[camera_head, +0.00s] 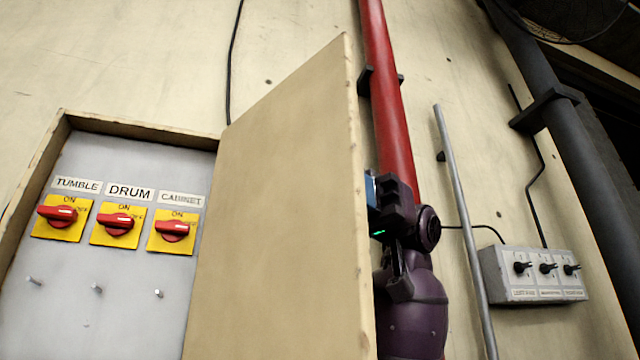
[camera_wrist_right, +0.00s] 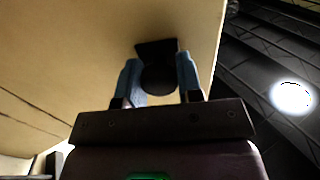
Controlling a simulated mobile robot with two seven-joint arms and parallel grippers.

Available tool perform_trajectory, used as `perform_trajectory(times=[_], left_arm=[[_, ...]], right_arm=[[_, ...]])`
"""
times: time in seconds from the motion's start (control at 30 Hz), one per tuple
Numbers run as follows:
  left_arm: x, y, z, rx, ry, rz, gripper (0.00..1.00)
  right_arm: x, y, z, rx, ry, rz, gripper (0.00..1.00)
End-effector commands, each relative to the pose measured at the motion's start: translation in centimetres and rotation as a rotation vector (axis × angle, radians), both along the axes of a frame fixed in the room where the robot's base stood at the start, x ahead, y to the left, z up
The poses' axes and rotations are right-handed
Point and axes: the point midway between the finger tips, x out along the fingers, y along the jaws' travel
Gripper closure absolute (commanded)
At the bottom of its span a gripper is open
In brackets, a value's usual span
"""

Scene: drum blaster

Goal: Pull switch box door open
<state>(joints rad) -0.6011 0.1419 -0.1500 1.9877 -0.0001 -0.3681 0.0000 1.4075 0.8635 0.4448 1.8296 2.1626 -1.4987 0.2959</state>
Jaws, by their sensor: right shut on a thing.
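The switch box door (camera_head: 275,200) is cream coloured and stands swung open to the right, with the box interior showing on its left. Inside the switch box (camera_head: 60,150) are three red rotary switches on yellow plates, labelled TUMBLE, DRUM and CABINET. My right gripper (camera_wrist_right: 160,85) has its blue fingers on both sides of a dark round handle (camera_wrist_right: 157,72) on the door's outer face, shut on it. In the head view my right wrist shows beside the door's right edge; its fingers are mostly hidden behind the door. My left gripper is not in view.
A red pipe (camera_head: 388,90) runs down the wall behind my right arm. A thin grey conduit (camera_head: 465,230) and a grey control box (camera_head: 535,273) with three black knobs are to the right. A thick dark pipe (camera_head: 570,130) is at the far right.

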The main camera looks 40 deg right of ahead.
Motion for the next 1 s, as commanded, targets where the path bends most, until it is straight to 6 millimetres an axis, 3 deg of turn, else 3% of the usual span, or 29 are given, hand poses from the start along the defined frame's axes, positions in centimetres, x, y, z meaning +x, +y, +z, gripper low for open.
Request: perform_trajectory(times=[0.5, 0.53, 0.67, 1.0], left_arm=[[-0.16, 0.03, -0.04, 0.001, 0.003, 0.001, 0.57], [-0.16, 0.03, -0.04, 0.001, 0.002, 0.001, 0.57], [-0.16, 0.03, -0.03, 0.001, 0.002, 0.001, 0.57], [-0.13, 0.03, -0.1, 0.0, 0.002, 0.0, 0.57]], right_arm=[[-0.04, -0.55, 0.14, 0.004, 0.001, 0.015, 1.0], [-0.04, -0.55, 0.14, 0.004, 0.001, 0.015, 0.64], [-0.05, -0.53, 0.11, 0.003, 0.001, 0.015, 0.44], [-0.02, -0.77, 0.02, 0.001, 0.001, 0.014, 0.43]])
